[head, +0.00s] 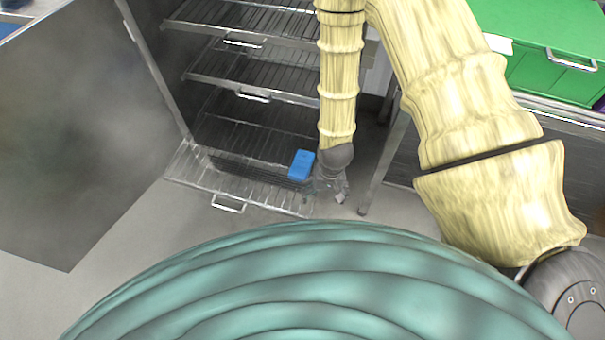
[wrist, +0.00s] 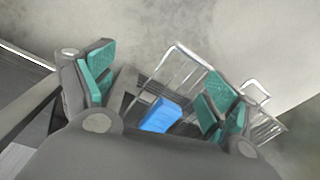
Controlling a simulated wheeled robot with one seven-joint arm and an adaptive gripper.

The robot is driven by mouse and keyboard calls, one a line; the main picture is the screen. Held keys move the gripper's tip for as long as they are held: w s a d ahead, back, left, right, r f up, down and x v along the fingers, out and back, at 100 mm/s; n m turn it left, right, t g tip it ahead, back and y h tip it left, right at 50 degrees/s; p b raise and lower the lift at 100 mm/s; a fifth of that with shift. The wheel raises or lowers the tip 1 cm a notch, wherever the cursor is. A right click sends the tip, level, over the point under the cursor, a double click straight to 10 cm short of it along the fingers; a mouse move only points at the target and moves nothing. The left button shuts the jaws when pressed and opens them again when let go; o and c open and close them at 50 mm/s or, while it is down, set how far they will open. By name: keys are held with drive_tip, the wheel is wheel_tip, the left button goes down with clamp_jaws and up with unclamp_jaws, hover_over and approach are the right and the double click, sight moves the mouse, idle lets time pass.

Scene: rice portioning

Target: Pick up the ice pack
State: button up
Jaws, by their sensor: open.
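The ice pack (head: 301,165) is a small blue block. In the head view it rests on the lowest pulled-out wire shelf (head: 190,170) of the rack, near that shelf's right side. My gripper (head: 326,190) is just right of it, pointing down, and partly blurred against the floor. In the wrist view the ice pack (wrist: 160,115) shows between the two teal-padded fingers (wrist: 157,95), nearer the right finger. The jaws are apart and empty. The pack's lower edge is hidden by my gripper body in the wrist view.
An open grey door (head: 75,130) stands left of the rack. More wire shelves (head: 245,70) sit above the lowest one, close to my arm. A table leg (head: 385,160) stands right of my gripper. A green container (head: 540,45) is on the counter at upper right.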

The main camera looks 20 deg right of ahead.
drive_tip(key=w+f+m+b, duration=0.2)
drive_tip(key=w+f+b, duration=0.2)
drive_tip(key=w+b, duration=0.65)
drive_tip(key=m+b, duration=0.1)
drive_tip(key=b, duration=0.4)
approach(302, 163)
drive_tip(key=shift+s+a+f+h, duration=0.15)
drive_tip(key=shift+s+a+h, duration=0.15)
drive_tip(key=shift+s+h, duration=0.1)
drive_tip(key=shift+w+m, duration=0.3)
drive_tip(key=shift+w, duration=0.1)
drive_tip(key=shift+a+f+b, duration=0.15)
drive_tip(key=shift+f+b, duration=1.15)
drive_tip(key=shift+f, duration=3.85)
drive_tip(key=c, duration=1.3)
drive_tip(key=shift+r, duration=0.15)
